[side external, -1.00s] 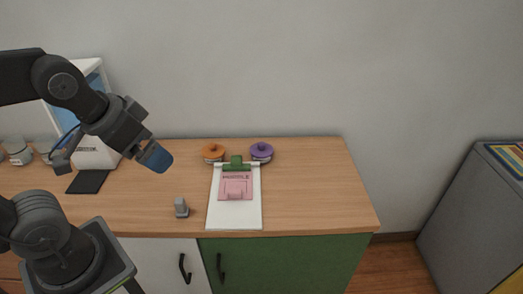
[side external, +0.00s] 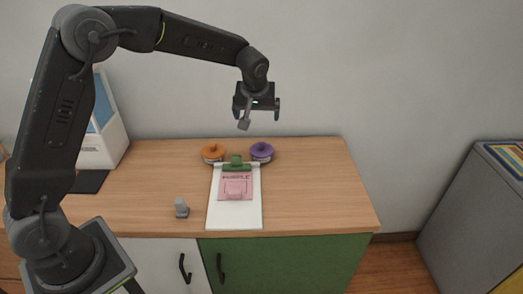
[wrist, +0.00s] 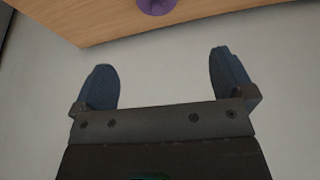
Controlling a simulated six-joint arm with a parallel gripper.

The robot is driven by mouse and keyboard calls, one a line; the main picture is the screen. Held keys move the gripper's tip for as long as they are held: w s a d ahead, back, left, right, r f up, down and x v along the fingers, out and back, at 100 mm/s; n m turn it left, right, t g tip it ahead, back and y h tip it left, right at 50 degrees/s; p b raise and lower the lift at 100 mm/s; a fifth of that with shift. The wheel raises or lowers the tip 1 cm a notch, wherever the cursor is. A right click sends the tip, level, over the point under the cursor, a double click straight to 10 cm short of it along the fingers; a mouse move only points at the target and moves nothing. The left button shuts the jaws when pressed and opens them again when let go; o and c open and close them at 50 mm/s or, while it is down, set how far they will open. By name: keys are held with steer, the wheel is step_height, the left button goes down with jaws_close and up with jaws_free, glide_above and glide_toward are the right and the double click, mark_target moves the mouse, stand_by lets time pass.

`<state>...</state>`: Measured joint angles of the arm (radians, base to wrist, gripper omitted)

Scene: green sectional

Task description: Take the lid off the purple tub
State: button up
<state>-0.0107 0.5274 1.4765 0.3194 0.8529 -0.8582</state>
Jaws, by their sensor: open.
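The purple tub's lid (side external: 262,150) is round with a knob on top. It sits on the tub at the back of the counter, right of the clipboard's top. The lid also shows at the top edge of the wrist view (wrist: 157,5), partly cut off. The tub's body is mostly hidden under the lid. My gripper (side external: 257,115) is open and empty, high above the counter's back edge and above the tubs, clear of both. Its two blue fingertips (wrist: 165,80) are spread wide in the wrist view, with only pale wall between them.
An orange-lidded tub (side external: 213,151) stands left of the purple one. A white clipboard (side external: 234,212) with a green clip and a pink note lies in front. A small grey object (side external: 181,207) stands left of the clipboard. The counter's right part (side external: 320,190) is bare.

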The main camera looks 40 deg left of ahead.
steer(key=n, duration=0.1)
glide_toward(262, 144)
steer(key=x, duration=0.5)
steer(key=shift+w+d, duration=0.1)
steer(key=shift+d, duration=0.05)
steer(key=shift+a+x, duration=0.2)
steer(key=shift+x, duration=2.85)
steer(key=c, duration=0.7)
steer(key=shift+r, duration=0.1)
